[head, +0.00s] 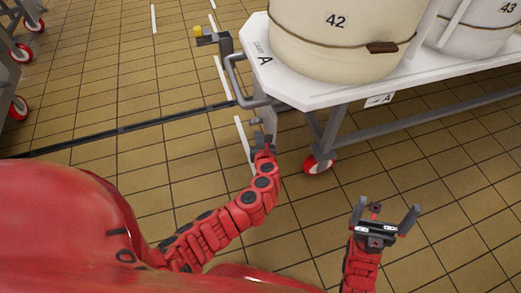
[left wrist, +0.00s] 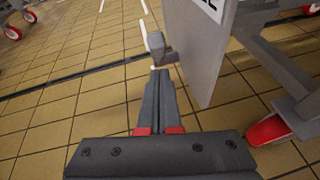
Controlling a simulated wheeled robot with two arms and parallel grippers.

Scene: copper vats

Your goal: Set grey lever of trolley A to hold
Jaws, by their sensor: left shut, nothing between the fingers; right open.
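Trolley A (head: 300,93) has a white top marked A and stands at upper right in the head view. A small grey lever (head: 256,122) sticks out low by its near corner, beside a grey side panel (head: 271,128). In the left wrist view the lever (left wrist: 155,42) shows just beyond the fingertips, against the panel (left wrist: 200,45). My left gripper (head: 264,138) is shut and empty, its tips (left wrist: 160,72) just short of the lever; I cannot tell whether they touch it. My right gripper (head: 386,222) is open and empty, well away from the trolley.
A vat marked 42 (head: 335,40) and a vat marked 43 (head: 485,25) stand on the trolley. A grey handle (head: 237,80) and a yellow-tipped bracket (head: 212,36) jut from its left end. A red wheel (head: 318,164) is below.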

